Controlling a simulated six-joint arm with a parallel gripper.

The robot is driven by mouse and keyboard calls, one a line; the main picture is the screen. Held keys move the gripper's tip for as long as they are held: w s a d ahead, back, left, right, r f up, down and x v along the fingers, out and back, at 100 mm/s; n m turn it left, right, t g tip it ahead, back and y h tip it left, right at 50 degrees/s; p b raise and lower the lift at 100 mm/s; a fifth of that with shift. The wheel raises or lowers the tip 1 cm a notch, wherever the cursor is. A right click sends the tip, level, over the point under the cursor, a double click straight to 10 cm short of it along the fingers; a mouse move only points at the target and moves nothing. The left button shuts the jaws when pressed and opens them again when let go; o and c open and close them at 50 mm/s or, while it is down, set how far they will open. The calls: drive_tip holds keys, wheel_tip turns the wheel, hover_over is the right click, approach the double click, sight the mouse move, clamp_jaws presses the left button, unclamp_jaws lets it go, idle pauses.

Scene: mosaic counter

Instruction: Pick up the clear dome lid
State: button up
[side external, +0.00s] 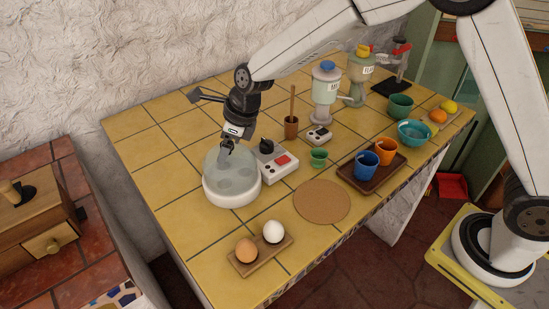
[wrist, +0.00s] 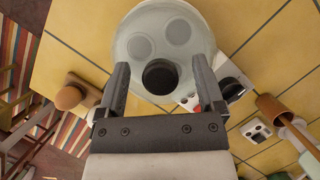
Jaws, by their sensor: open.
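The clear dome lid (side external: 231,172) sits on a round white egg cooker base (side external: 232,196) at the left of the yellow tiled counter. Round grey wells show through the lid. My gripper (side external: 227,147) points down at the top of the lid, and its fingertips are small in the side view. In the wrist view, the lid (wrist: 158,50) lies ahead of my gripper (wrist: 161,66). The jaws are apart, with a dark round spot on the lid between them; I cannot tell whether they touch it.
A grey box with a red switch (side external: 281,165) stands close to the right of the cooker. A wooden tray (side external: 259,258) with a brown egg (side external: 245,250) and a white egg (side external: 273,231) is in front. A cork mat (side external: 322,202) lies to the right.

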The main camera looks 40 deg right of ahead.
drive_tip(key=shift+c, duration=0.2)
idle(0.3)
clamp_jaws()
